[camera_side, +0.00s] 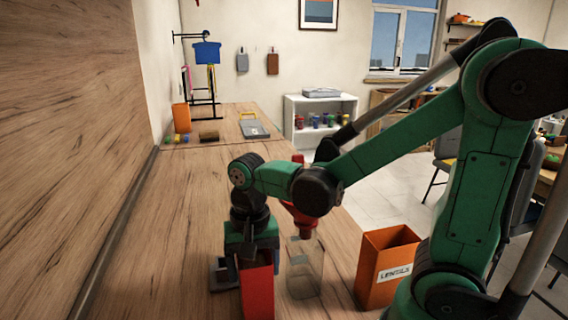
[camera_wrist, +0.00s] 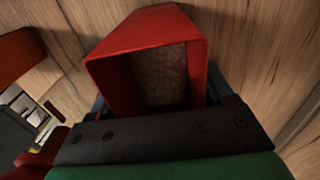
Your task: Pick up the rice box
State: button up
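A red open-topped box (camera_side: 258,292) stands on the wooden counter, below my gripper in the side view. Its label is not visible. In the wrist view the red box (camera_wrist: 145,35) shows pale grains inside, which look like rice. My gripper (camera_side: 246,262) points down at the box. In the wrist view, blue-grey finger parts show at the box's left and right sides, very close to it. The fingertips are hidden, so I cannot tell whether they press on the box.
A clear container (camera_side: 304,270) with a red funnel (camera_side: 300,212) stands just right of the red box. An orange box (camera_side: 384,270) labelled LENTILS is further right. The splashback (camera_side: 70,130) rises at left. The counter behind my gripper is mostly clear.

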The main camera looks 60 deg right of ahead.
jog(key=shift+o, duration=1.1)
jog(key=shift+r, duration=0.1)
jog(key=shift+o, duration=0.2)
notch_tip(320, 180, up, 12)
jog(key=shift+r, duration=0.1)
jog(key=shift+r, duration=0.1)
